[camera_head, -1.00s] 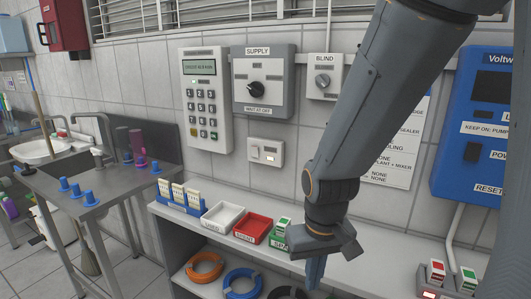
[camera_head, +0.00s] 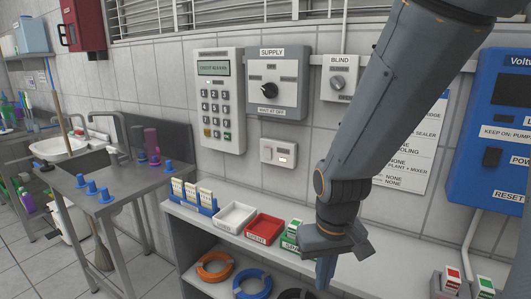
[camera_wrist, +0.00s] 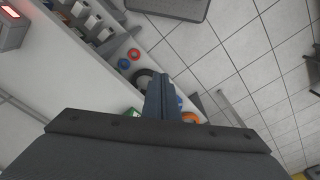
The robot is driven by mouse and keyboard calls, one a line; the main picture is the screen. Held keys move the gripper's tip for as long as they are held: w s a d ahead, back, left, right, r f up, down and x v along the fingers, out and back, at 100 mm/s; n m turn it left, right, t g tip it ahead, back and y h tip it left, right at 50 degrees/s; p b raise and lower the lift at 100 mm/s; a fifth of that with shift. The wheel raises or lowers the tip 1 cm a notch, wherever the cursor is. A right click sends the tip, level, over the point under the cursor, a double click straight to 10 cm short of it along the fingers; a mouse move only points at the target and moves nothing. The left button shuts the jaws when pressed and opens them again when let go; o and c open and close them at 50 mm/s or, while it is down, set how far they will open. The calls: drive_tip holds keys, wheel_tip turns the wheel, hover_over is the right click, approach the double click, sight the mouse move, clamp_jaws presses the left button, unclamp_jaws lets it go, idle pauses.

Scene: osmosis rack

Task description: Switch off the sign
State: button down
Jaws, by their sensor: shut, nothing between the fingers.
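No lit sign can be made out for certain. A small white wall switch (camera_head: 279,152) sits below the grey SUPPLY box, with a rocker on its left half and a pale lit window beside it; its wording is too small to read. My gripper (camera_head: 325,272) is shut and empty, pointing down over the front of the white bench, right of and below that switch. It also shows in the wrist view (camera_wrist: 162,90), fingers together. A grey box with a glowing red panel (camera_wrist: 12,12) is at the top left of the wrist view.
The SUPPLY dial (camera_head: 269,90), BLIND knob (camera_head: 337,83), keypad (camera_head: 217,105) and blue voltage unit (camera_head: 495,140) are on the wall. A white tray (camera_head: 235,218) and red tray (camera_head: 264,230) stand on the bench (camera_head: 400,255). A steel sink table is at left.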

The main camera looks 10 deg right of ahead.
drive_tip(key=w+a+r+n+t+h, duration=0.1)
drive_tip(key=w+a+r+n+h, duration=0.2)
drive_tip(key=w, duration=0.8)
drive_tip(key=w+a+r+n+t, duration=0.1)
drive_tip(key=w+r+n, duration=0.25)
drive_tip(key=w, duration=0.75)
drive_tip(key=w+a+r+n+t+h, duration=0.1)
drive_tip(key=w+a+r+t, duration=0.1)
drive_tip(key=w+a+r, duration=0.3)
drive_tip(key=w+a+r+n+t+h, duration=0.2)
drive_tip(key=w+a+r, duration=0.3)
drive_tip(key=w, duration=0.8)
wheel_tip(320, 180, up, 3)
drive_tip(key=shift+f+t+b, duration=0.1)
drive_tip(key=shift+t+b, duration=0.2)
drive_tip(key=shift+b, duration=0.1)
drive_tip(key=shift+n, duration=0.25)
drive_tip(key=p, duration=0.5)
approach(266, 151)
drive_tip(key=s+f+x, duration=0.1)
drive_tip(key=x, duration=0.3)
drive_tip(key=shift+w+d, duration=0.4)
drive_tip(key=shift+w, duration=0.45)
